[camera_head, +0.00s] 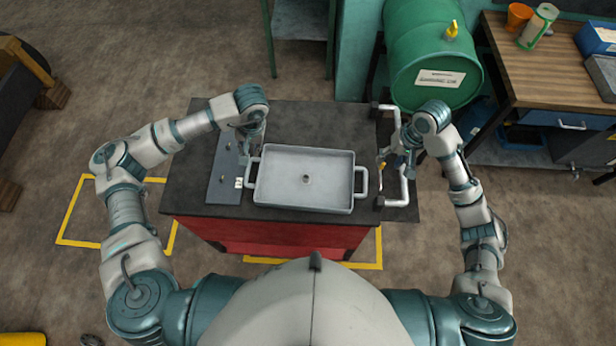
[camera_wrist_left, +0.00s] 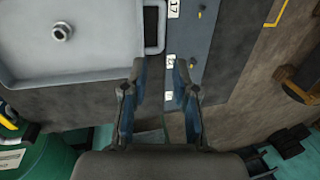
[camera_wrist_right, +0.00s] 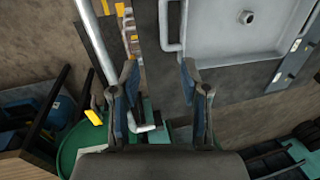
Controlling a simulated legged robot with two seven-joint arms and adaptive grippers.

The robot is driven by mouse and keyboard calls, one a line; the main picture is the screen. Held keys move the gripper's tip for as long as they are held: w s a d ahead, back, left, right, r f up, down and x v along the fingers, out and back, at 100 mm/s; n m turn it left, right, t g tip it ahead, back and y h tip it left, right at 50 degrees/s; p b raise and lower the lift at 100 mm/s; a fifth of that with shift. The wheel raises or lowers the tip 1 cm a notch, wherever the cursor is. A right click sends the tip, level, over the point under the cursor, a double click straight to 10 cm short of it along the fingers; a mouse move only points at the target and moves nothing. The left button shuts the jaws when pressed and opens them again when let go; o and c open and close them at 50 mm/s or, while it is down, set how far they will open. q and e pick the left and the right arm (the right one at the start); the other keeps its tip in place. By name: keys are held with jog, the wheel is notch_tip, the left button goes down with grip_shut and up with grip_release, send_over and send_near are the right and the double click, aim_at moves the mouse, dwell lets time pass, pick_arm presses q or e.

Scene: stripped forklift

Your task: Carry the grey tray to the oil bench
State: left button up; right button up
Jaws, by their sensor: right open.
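The grey tray (camera_head: 304,180) is a shallow rectangular pan with a handle at each end and a small round fitting in its middle. It lies flat on the dark top of a red cart (camera_head: 270,235). My left gripper (camera_head: 246,160) is open beside the tray's left handle; in the left wrist view its fingers (camera_wrist_left: 160,68) are apart, with the handle (camera_wrist_left: 153,28) just beyond them. My right gripper (camera_head: 394,162) is open and empty, to the right of the right handle (camera_wrist_right: 171,25), between it and the cart's push bar. A wooden-topped bench (camera_head: 545,85) stands at the right.
A grey plate (camera_head: 224,185) with number tags lies left of the tray. The cart's white push bar (camera_head: 408,185) rises at its right end. The bench carries an orange cup (camera_head: 518,16), a jug (camera_head: 538,27) and a blue box (camera_head: 597,38).

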pick_arm(q)
send_near(248, 173)
pick_arm(e)
send_near(366, 181)
pick_arm(q)
jog(key=x, duration=0.8)
jog(key=shift+f, duration=0.15)
pick_arm(e)
jog(key=x, duration=0.9)
jog(key=shift+d+f, duration=0.2)
jog(key=shift+f, duration=0.1)
pick_arm(q)
jog(key=shift+a+f, duration=0.2)
jog(key=shift+f, duration=0.35)
pick_arm(e)
jog(key=shift+a+f, duration=0.25)
jog(key=shift+f, duration=0.25)
pick_arm(q)
jog(key=shift+a+f, duration=0.15)
jog(key=shift+a, duration=0.1)
pick_arm(e)
jog(key=shift+a+f, duration=0.1)
jog(key=shift+a, duration=0.15)
